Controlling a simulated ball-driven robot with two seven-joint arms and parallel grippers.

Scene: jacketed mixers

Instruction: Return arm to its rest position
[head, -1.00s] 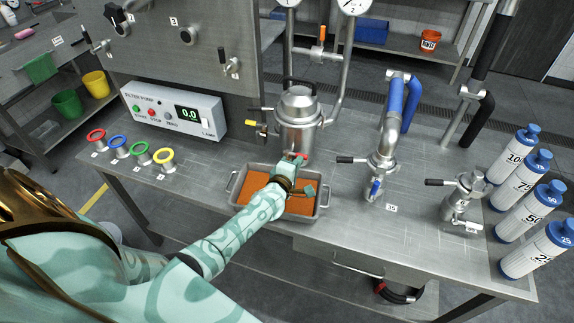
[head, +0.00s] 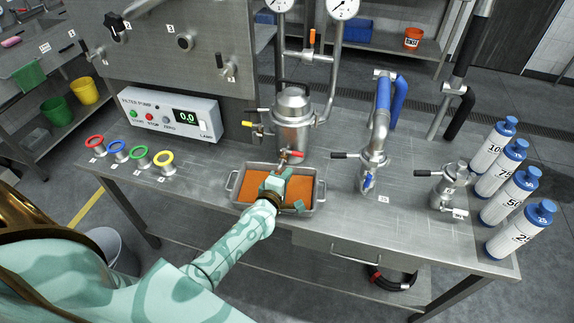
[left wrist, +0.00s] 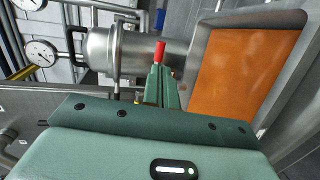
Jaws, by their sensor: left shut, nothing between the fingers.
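My left arm (head: 233,243), pale green with darker patches, reaches in from the lower left over the bench. My left gripper (head: 289,172) is shut and empty above the tray of orange material (head: 235,196). In the left wrist view its closed fingers (left wrist: 160,80) point toward a red-handled drain valve (left wrist: 160,52) on the steel vessel. In the head view that red valve handle (head: 291,154) is just beyond the fingertips. Whether the fingers touch it is hard to tell; they look slightly apart. My right gripper is not in view.
The steel vessel (head: 293,118) stands behind the tray.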

